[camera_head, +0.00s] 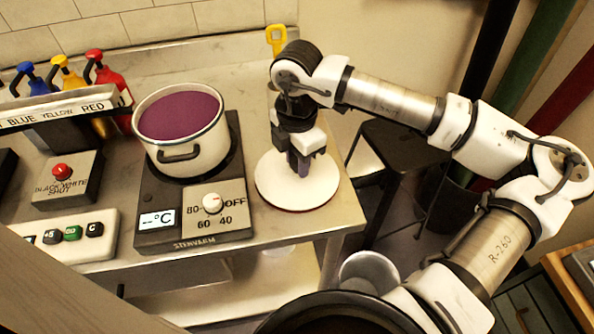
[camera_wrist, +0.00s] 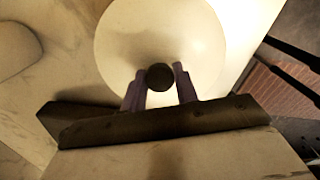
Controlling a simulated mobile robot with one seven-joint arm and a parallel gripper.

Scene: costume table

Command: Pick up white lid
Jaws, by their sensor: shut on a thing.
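The white lid (camera_head: 275,192) is a round disc with a thin dark rim at the right end of the metal table, right of the hotplate. My gripper (camera_head: 301,166) comes down on it from above. In the wrist view the lid (camera_wrist: 124,40) has a round dark knob (camera_wrist: 160,77) at its centre, and my gripper's two purple fingers (camera_wrist: 159,88) stand on either side of it. My gripper is shut on the lid by this knob. In the head view the fingers hide the knob. Whether the lid touches the table is hard to tell.
A white pot (camera_head: 195,149) with purple liquid stands on the hotplate (camera_head: 160,197) left of the lid. A control box (camera_head: 68,182) with a red button and colored bottles (camera_head: 107,72) are farther left. The table's right edge (camera_head: 352,190) is close to the lid.

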